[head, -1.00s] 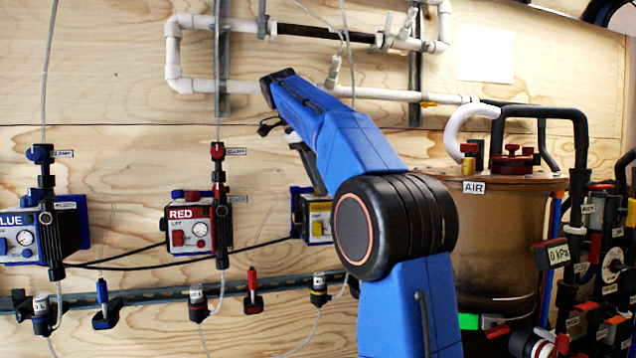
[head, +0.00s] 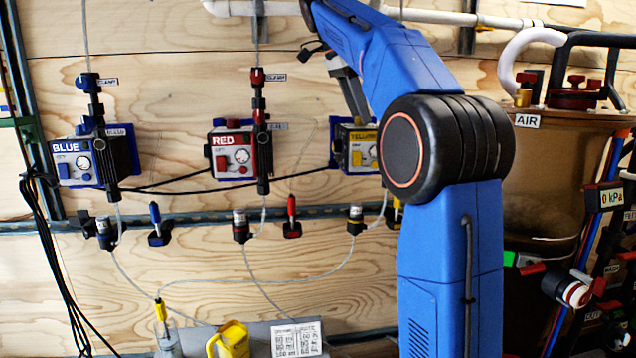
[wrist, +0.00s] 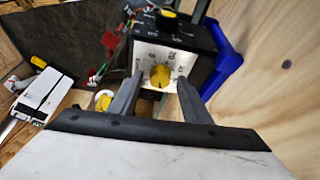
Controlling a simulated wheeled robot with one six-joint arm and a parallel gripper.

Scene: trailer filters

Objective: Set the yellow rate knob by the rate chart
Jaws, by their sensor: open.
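The yellow pump box (head: 358,150) hangs on the plywood wall, partly hidden behind my arm in the head view. Its white face (wrist: 180,62) with a printed scale shows in the wrist view.
The blue pump (head: 75,162) and red pump (head: 232,155) hang to the left. A yellow jug (head: 232,340) stands beside the card. A brown tank labelled AIR (head: 555,170) is at the right. Thin tubes and black cables cross the wall. Bare plywood lies right of the box in the wrist view.

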